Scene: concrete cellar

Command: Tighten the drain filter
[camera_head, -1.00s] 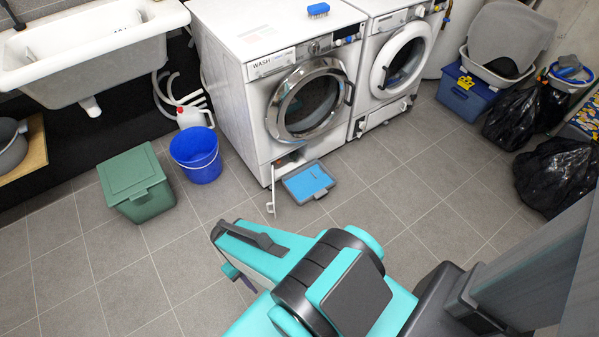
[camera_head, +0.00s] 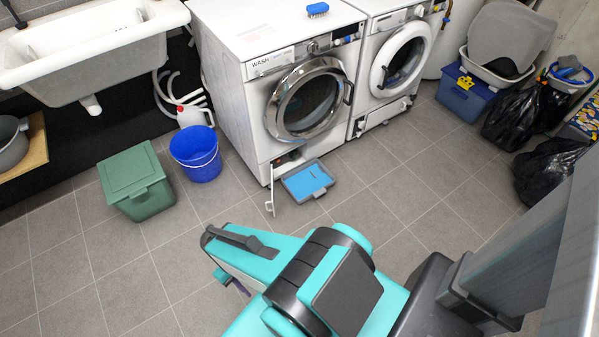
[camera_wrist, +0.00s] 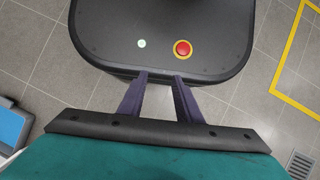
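The washing machine marked WASH (camera_head: 290,90) has a small opening (camera_head: 288,160) low at its front left, with its white flap (camera_head: 270,190) hanging open. The drain filter is too small and dark to make out in it; a reddish spot shows there. A grey tray with blue inside (camera_head: 307,181) lies on the floor before the opening; part of it also shows in the wrist view (camera_wrist: 12,128). In the wrist view my gripper (camera_wrist: 160,77) has two dark purple fingers apart, with nothing between them. In the head view the arm hides most of it, well short of the machine.
A green lidded bin (camera_head: 137,184) and a blue bucket (camera_head: 196,153) stand left of the machine. A second machine (camera_head: 397,60) stands right of it. Black bags (camera_head: 550,172) lie at the right. Tiled floor before the tray is clear. A floor grate (camera_wrist: 300,164) shows below right.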

